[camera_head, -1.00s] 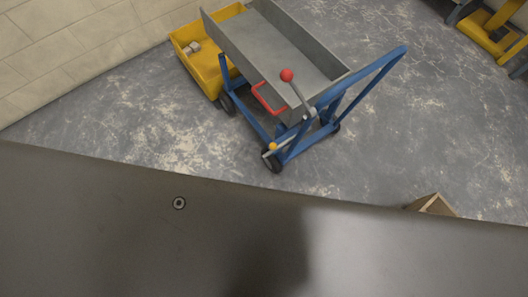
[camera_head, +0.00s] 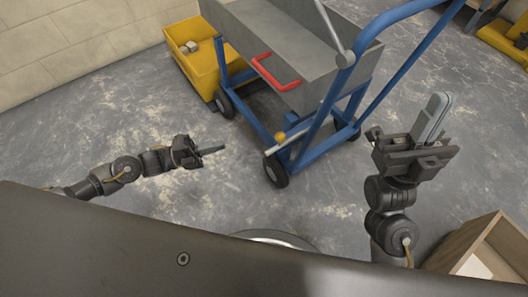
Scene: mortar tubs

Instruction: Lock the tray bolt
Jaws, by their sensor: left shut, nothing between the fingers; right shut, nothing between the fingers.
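A blue-framed cart carries a grey metal tray (camera_head: 262,32) with a red handle (camera_head: 275,71) on its side. A small bolt with a yellow-orange knob (camera_head: 280,137) and a pale rod sits low on the frame near the front wheel. Whether the bolt is locked I cannot tell. My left gripper (camera_head: 212,150) is shut and empty, left of the cart and apart from the bolt. My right gripper (camera_head: 434,118) is shut and empty, pointing up to the right of the cart, apart from it.
A grey lever (camera_head: 332,28) rises at the cart's right end beside the blue push bar (camera_head: 400,14). A yellow tub (camera_head: 193,62) stands behind the cart by the block wall. A wooden box (camera_head: 487,246) is at lower right. Floor between my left gripper and the cart is clear.

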